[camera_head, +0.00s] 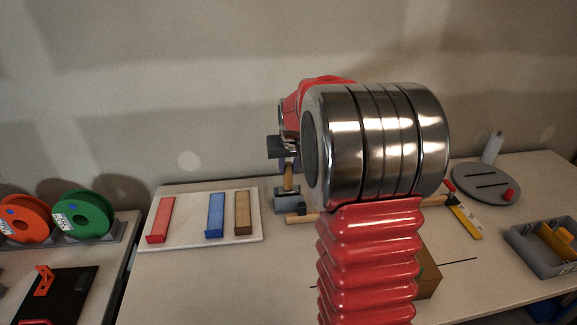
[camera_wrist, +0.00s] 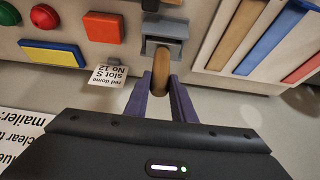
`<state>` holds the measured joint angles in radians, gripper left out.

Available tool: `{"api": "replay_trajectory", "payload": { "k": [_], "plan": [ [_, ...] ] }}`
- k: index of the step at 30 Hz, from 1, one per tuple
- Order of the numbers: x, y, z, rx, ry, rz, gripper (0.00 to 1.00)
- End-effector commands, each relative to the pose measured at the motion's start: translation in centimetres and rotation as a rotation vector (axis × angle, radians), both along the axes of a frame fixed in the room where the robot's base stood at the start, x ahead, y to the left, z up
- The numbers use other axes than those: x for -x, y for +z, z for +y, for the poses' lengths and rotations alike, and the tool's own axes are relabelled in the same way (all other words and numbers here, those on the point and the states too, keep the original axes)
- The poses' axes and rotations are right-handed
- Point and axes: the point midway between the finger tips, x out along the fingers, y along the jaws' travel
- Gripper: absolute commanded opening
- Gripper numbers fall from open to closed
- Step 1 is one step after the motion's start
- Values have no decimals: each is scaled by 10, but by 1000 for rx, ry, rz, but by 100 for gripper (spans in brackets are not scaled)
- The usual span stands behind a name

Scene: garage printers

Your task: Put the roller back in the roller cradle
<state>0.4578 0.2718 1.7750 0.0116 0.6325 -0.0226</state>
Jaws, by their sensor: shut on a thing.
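My gripper (camera_head: 286,160) points down at the back of the table, left of my red arm. Its purple fingers, also in the wrist view (camera_wrist: 161,90), are shut on a wooden piece that looks like the roller's handle (camera_head: 288,178). The same wood shows between the fingers in the wrist view (camera_wrist: 160,70). Right below it is a grey block that looks like the roller cradle (camera_head: 288,203), also in the wrist view (camera_wrist: 165,32). The wood's lower end reaches the block; I cannot tell whether it is seated. My arm hides part of the table.
A white board (camera_head: 180,238) with red, blue and tan bars lies to the left. A wooden rod (camera_head: 302,218) lies in front of the cradle, partly hidden. A brown box (camera_head: 429,275), yellow-bladed tool (camera_head: 467,222) and grey tray (camera_head: 530,258) are to the right. Colored pieces appear in the wrist view.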

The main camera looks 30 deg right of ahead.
Motion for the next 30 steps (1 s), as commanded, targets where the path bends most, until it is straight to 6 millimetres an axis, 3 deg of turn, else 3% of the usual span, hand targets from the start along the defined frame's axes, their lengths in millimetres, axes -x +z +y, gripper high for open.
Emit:
{"api": "replay_trajectory", "payload": {
  "k": [20,21,30],
  "plan": [
    [0,-12,0,0,0,-1,0],
    [0,-11,0,0,0,-1,26],
    [0,-11,0,0,0,-1,45]
  ]
}}
